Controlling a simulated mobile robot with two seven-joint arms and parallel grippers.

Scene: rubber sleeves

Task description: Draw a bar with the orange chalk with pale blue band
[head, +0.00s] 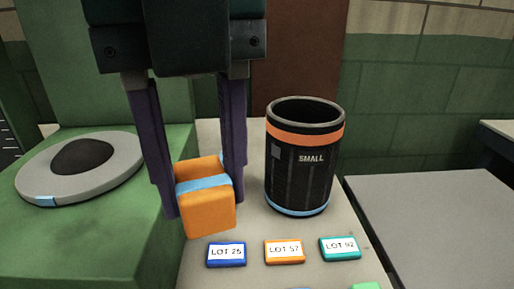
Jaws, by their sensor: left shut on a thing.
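The orange chalk with the pale blue band (210,213) is a chunky orange block with a light blue stripe around its middle. My left gripper (203,205) comes down from the top of the head view, its two dark purple fingers shut on the block's left and right sides. The block is tilted slightly, above or on the pale grey surface (225,145); I cannot tell whether it touches. No drawn bar shows on the visible surface. My right gripper is not in view.
A black cylinder marked SMALL (302,165), with an orange band, stands close right of the block. Blue LOT 26 (227,265), orange LOT 57 (285,261) and teal LOT 92 (340,257) tags lie in front. A grey disc (50,172) sits left on a green block.

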